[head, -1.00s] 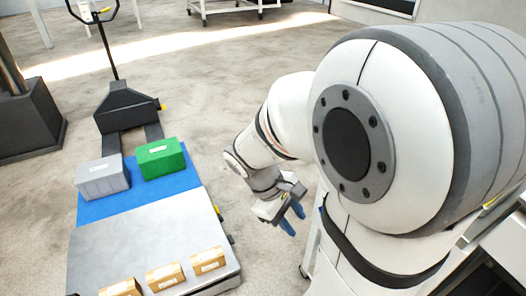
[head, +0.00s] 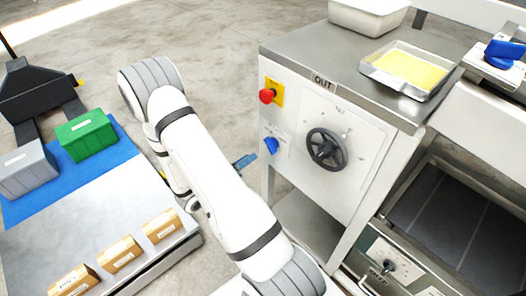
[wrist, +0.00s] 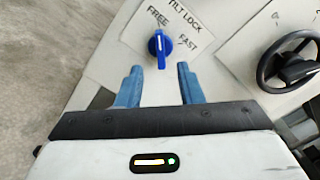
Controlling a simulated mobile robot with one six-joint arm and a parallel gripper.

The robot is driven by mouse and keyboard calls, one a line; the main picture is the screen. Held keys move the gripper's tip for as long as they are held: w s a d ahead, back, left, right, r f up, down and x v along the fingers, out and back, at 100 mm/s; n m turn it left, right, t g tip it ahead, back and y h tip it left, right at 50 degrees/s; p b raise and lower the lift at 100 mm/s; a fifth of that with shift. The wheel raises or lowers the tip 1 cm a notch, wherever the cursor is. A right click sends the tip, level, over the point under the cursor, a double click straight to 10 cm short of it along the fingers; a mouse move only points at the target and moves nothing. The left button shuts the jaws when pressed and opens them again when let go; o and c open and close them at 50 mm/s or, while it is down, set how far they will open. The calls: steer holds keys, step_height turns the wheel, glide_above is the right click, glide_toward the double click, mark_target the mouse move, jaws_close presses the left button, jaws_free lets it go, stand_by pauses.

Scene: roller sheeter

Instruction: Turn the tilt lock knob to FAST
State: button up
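The tilt lock knob (wrist: 160,46) is blue with a white line and sits on a white card marked TILT LOCK, FREE and FAST. In the wrist view its white line points up toward FREE; FAST is to the right. In the head view the knob (head: 271,146) is on the machine's front panel, left of the handwheel. My gripper (wrist: 158,72) is open and empty, its two blue fingers short of the knob and to either side of its line. In the head view the blue fingers (head: 245,161) show just left of the knob, partly behind my arm.
A dark handwheel (head: 326,149) is right of the knob, and a red stop button (head: 267,96) is above it. A steel tray with yellow contents (head: 408,70) stands on top of the machine. A platform with cartons (head: 120,254) and bins (head: 87,135) stands left of my arm.

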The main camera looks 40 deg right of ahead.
mark_target(267, 146)
steer(key=d, duration=0.7)
steer(key=shift+w+d, duration=0.25)
steer(key=shift+c, duration=0.2)
jaws_close()
